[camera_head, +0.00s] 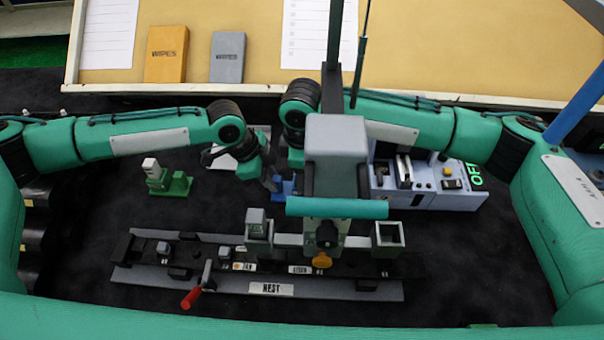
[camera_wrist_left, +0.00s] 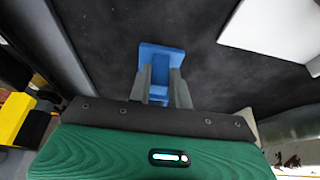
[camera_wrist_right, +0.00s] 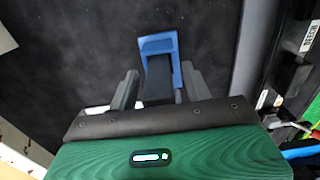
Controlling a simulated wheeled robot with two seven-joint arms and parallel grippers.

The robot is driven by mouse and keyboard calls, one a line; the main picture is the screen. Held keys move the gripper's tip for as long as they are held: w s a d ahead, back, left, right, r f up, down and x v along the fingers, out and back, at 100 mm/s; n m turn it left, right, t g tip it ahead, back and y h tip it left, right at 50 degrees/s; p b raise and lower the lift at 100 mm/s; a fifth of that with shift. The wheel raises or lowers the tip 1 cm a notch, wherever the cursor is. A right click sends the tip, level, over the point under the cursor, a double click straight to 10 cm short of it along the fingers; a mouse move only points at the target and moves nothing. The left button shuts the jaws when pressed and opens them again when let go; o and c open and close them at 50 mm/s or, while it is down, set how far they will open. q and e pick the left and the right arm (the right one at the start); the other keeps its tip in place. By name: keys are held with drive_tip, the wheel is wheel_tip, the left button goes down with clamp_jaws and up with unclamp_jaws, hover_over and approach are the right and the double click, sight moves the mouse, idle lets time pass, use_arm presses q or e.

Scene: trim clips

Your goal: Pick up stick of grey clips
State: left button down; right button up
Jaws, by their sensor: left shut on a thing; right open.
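A small blue stand (camera_head: 287,187) is on the dark table top, mostly hidden by my grippers in the head view. In the left wrist view my left gripper (camera_wrist_left: 163,90) is shut around the blue stand (camera_wrist_left: 162,53); blue shows between its fingers. In the right wrist view my right gripper (camera_wrist_right: 159,86) is open, its fingers on either side of a dark grey upright piece (camera_wrist_right: 158,80) in front of the blue stand (camera_wrist_right: 158,45). That piece may be the stick of grey clips; I cannot make out single clips.
A green stand (camera_head: 177,185) with a whitish stick (camera_head: 151,168) is to the left. The long rail marked NEST (camera_head: 270,288), with a red-handled lever (camera_head: 191,298), lies in front. A grey-blue machine (camera_head: 430,185) is to the right.

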drive_tip(key=shift+f, duration=0.25)
drive_tip(key=c, duration=1.1)
drive_tip(key=shift+o, duration=0.2)
wheel_tip(320, 180, up, 10)
drive_tip(key=shift+r, duration=0.1)
use_arm(q)
drive_tip(key=c, duration=1.2)
unclamp_jaws()
drive_tip(key=shift+r, duration=0.1)
drive_tip(key=v, duration=1.2)
